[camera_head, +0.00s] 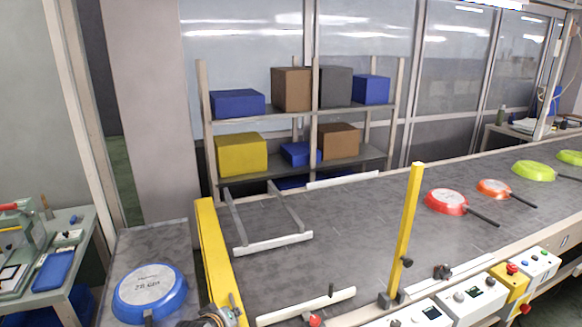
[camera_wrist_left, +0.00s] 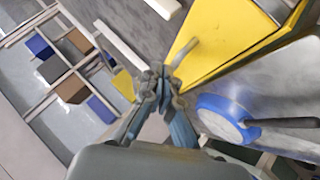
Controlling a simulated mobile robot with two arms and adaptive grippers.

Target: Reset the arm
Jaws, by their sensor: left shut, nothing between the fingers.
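My left gripper (camera_head: 228,316) shows only in part at the bottom edge of the head view, beside the foot of a yellow barrier panel (camera_head: 215,255). In the left wrist view the left gripper (camera_wrist_left: 158,78) is shut with nothing in it. A blue pan (camera_head: 150,290) lies upside down on a grey side table at the lower left. The pan (camera_wrist_left: 222,118) also shows in the left wrist view, to the right of the gripper and apart from it. My right gripper is in neither view.
The conveyor (camera_head: 350,215) carries red (camera_head: 446,201), orange (camera_head: 494,188) and green (camera_head: 533,170) pans at the right. A yellow post (camera_head: 408,230) stands at its near edge. A shelf with several boxes (camera_head: 240,155) stands behind. The conveyor's middle is clear.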

